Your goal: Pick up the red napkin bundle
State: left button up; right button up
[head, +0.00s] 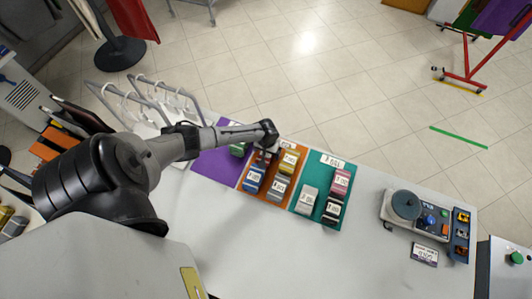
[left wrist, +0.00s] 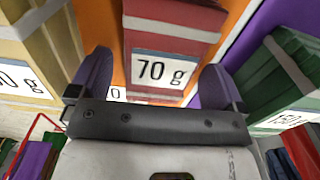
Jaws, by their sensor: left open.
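The red napkin bundle (left wrist: 168,45) carries a white label reading "70 g" in the left wrist view. It sits on the orange mat (left wrist: 238,25). My left gripper (left wrist: 156,72) is open, with one purple finger on each side of the lower part of the bundle in the picture. I cannot tell whether the fingers touch it. In the head view my left gripper (head: 267,148) is over the far left part of the orange mat and mostly hides the red bundle. My right gripper is not in view.
Close by are a yellow bundle (head: 289,162), a blue bundle (head: 254,179), a grey bundle (head: 277,187) and a green bundle (head: 237,150) on the purple mat. The teal mat (head: 318,208) holds more bundles. A scale (head: 404,205) stands right. The table's near middle is clear.

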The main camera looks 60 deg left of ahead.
pick_arm(q)
jog(key=c, duration=1)
jog(key=shift+r, duration=0.1)
